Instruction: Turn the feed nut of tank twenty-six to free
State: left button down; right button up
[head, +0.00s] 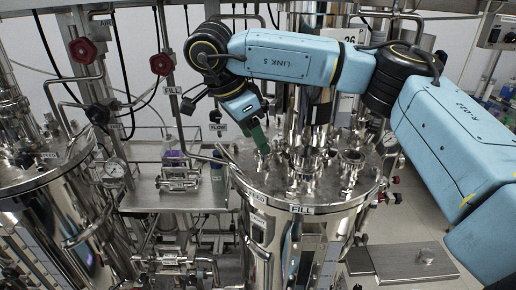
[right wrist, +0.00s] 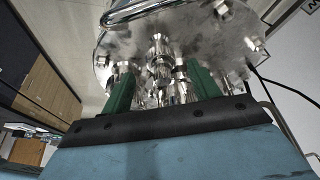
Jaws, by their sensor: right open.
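Tank twenty-six (head: 290,240) is the steel vessel at centre right in the head view, with a 26 plate (head: 350,36) behind my arm. Several shiny fittings (head: 305,165) crowd its lid. A partly readable label (head: 256,198), apparently FEED, is on its left rim; I cannot tell for certain which fitting is the feed nut. My left gripper is out of view.
A FILL label (head: 301,209) is on the tank's front rim. Another steel tank (head: 45,195) stands at the left. A steel shelf (head: 150,197) with bottles lies between the tanks. Pipes and red valve knobs (head: 162,64) rise behind. A metal platform (head: 405,262) lies at lower right.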

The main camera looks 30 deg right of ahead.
jog(key=x, duration=0.2)
jog(key=shift+d+f, duration=0.15)
jog(key=shift+f, duration=0.15)
jog(key=shift+d+f, duration=0.2)
jog(key=shift+f, duration=0.25)
jog(key=c, duration=1)
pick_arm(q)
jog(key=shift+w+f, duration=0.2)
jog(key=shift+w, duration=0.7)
